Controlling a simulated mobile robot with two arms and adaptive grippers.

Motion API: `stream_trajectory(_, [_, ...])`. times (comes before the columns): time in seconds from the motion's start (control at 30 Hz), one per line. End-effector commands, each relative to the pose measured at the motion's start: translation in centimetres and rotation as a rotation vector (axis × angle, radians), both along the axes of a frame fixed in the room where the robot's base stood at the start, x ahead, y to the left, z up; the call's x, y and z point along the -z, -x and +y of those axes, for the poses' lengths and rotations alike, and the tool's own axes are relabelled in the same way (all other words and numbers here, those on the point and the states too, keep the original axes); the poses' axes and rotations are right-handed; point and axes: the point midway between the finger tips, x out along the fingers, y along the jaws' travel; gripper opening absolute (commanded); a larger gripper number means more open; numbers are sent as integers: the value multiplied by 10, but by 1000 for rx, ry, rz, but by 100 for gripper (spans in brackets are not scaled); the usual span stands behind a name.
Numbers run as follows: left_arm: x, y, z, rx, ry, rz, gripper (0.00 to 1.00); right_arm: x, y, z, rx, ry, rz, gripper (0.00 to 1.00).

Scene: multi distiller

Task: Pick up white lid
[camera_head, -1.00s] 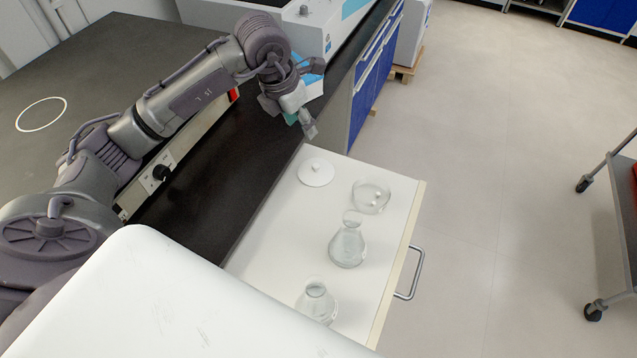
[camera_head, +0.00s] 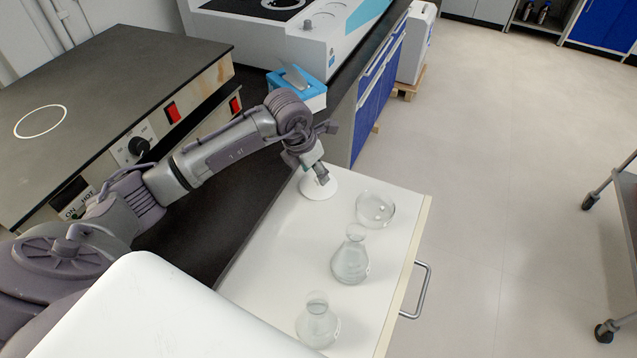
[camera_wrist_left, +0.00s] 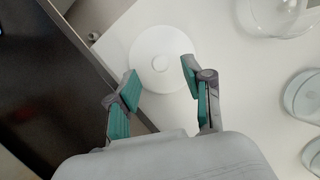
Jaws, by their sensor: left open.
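The white lid (camera_head: 318,189) is a round disc with a small knob, lying flat in the far left part of the open white drawer (camera_head: 277,262). In the left wrist view the lid (camera_wrist_left: 160,47) lies just beyond my fingertips, with its knob showing near the middle. My left gripper (camera_head: 321,177) is above the lid in the head view and partly covers it. In the left wrist view my left gripper (camera_wrist_left: 160,76) is open and empty, its teal-padded fingers on either side of the lid's near part. My right gripper is not in view.
A clear round glass vessel (camera_head: 375,209) and two glass flasks (camera_head: 351,260) (camera_head: 317,322) stand in the drawer to the right and nearer. A hot plate (camera_head: 100,85) and a blue tissue box (camera_head: 299,92) are on the black bench.

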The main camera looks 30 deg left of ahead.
Motion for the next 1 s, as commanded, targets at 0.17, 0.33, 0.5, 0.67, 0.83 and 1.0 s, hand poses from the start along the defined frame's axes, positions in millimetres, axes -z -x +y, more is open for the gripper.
stream_trajectory(0.17, [26, -7, -4, -1, 3, 3, 51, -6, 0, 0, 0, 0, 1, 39])
stream_trajectory(0.33, [35, -9, -4, 1, 0, 1, 51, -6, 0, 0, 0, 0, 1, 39])
stream_trajectory(0.5, [35, -9, -4, 1, -1, 1, 51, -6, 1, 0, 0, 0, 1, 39])
stream_trajectory(0.67, [35, -9, -4, 1, -1, 1, 24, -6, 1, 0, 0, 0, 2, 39])
stream_trajectory(0.83, [34, -9, -4, 1, -1, 1, 0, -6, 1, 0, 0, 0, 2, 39])
stream_trajectory(1.0, [34, -9, -4, 0, 0, 0, 0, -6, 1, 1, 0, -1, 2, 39])
